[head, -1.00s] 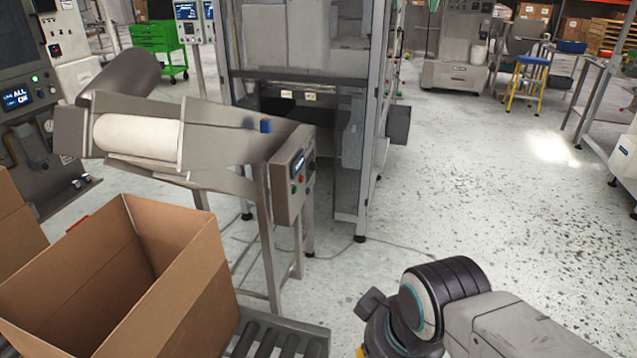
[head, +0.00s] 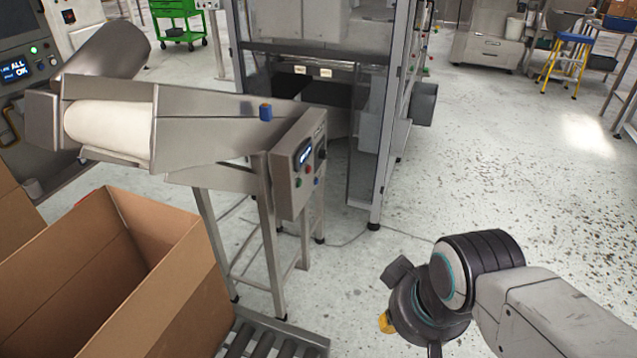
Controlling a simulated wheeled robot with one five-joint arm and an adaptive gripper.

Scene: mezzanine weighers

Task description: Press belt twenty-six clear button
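A grey control box (head: 299,164) is mounted at the right end of an inclined belt conveyor (head: 190,125), on steel legs. Its face has a small lit display (head: 304,154), a red button (head: 308,169), a dark knob and other small controls, angled to the right. I cannot read any labels on it, so I cannot tell which is the clear button. My arm (head: 480,275) is at the lower right, well apart from the box. Only its wrist end shows, with a small yellow part below; the gripper's fingers cannot be made out.
An open cardboard box (head: 150,290) stands on a roller conveyor (head: 262,340) at the lower left. A tall framed machine (head: 375,130) stands just behind the control box. A control panel (head: 25,80) is at the far left.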

